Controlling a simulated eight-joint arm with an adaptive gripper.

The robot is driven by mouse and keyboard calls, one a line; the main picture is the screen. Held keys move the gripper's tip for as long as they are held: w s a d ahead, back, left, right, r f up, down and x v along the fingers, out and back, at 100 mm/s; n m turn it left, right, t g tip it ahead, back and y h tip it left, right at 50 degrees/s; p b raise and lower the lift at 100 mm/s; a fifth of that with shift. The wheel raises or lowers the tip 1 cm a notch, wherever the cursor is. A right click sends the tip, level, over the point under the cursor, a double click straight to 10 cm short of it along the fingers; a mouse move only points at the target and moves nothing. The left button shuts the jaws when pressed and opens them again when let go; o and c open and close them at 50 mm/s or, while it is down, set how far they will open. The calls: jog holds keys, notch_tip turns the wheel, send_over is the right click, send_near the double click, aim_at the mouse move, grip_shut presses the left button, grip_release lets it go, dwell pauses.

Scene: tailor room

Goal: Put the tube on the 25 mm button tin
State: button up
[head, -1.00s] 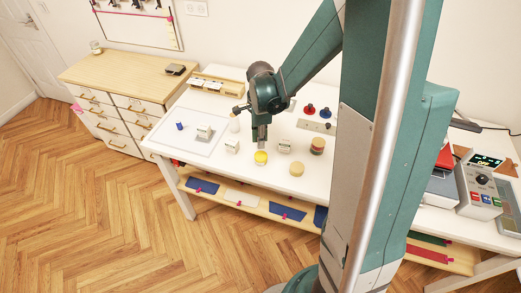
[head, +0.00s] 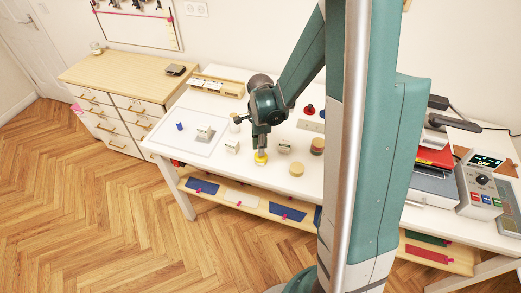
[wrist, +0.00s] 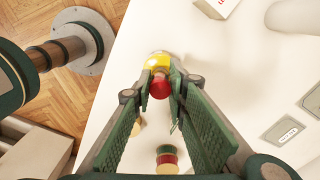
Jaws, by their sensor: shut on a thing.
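My gripper (head: 262,148) points down over the table, with its fingertips at a small yellow round thing (head: 261,158). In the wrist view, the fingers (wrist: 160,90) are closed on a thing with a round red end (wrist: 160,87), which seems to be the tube. The yellow thing (wrist: 157,62) shows just beyond the red end. I cannot tell whether red and yellow touch or are one piece. Tin sizes are not readable in the head view. A tan round tin (head: 297,169) stands to the right of my gripper, and a pale tin (head: 284,148) stands behind it.
A striped red and green round piece (head: 317,146) stands farther right. A small white labelled box (head: 232,147) and a tray with a grey stand and a blue piece (head: 180,126) are to the left. A wooden rack (head: 217,86) is at the back. The front table edge is close.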

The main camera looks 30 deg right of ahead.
jog(key=shift+f, duration=0.7)
jog(key=shift+f, duration=0.15)
jog(key=o, duration=0.9)
jog(key=shift+c, duration=0.2)
jog(key=shift+r, duration=6.2)
